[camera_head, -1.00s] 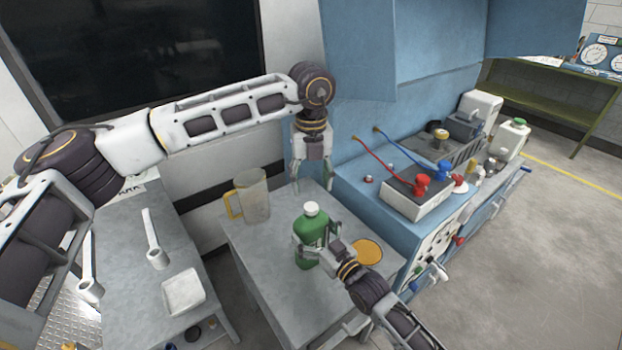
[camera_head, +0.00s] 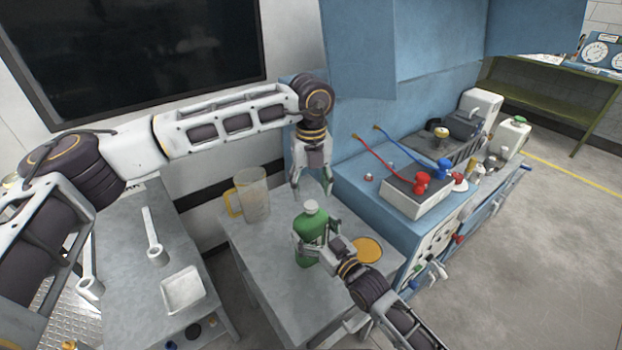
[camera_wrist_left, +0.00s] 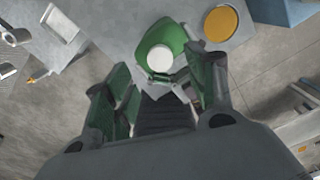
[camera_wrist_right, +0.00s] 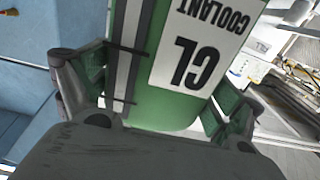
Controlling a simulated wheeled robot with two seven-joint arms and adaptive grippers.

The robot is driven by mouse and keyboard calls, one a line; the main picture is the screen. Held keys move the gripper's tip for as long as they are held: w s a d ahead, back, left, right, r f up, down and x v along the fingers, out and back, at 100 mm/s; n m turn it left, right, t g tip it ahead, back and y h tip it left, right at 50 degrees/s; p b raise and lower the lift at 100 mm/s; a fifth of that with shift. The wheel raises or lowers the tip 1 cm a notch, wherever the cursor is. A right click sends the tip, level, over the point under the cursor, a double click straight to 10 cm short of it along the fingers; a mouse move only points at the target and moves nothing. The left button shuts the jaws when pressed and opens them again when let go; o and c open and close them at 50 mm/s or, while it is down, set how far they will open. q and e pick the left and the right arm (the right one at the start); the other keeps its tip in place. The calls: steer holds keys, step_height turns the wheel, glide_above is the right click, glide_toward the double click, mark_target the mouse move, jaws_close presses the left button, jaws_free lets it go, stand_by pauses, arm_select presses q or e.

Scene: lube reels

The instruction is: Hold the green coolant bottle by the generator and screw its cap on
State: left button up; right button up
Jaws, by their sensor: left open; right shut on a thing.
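The green coolant bottle (camera_head: 311,229) stands upright on the grey table, with its white cap (camera_head: 311,206) on top of the neck. I cannot tell how tight the cap sits. My right gripper (camera_head: 313,248) is shut around the bottle's body from the front right; its fingers lie on either side of the labelled body (camera_wrist_right: 180,60) in the right wrist view. My left gripper (camera_head: 312,192) is open and points down just above and behind the cap. In the left wrist view the white cap (camera_wrist_left: 160,58) shows ahead, between the open fingers and apart from them.
A clear jug (camera_head: 252,196) with a yellow handle stands left of the bottle. An orange disc (camera_head: 368,250) lies to its right. The blue generator bench (camera_head: 375,195) with red and blue leads borders the table. A lower table holds wrenches and a white tray (camera_head: 183,290).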

mark_target(311, 204)
arm_select(q)
steer(key=shift+f, duration=2.75)
steer(key=c, duration=1.1)
steer(key=shift+c, duration=0.2)
steer(key=shift+m, duration=0.3)
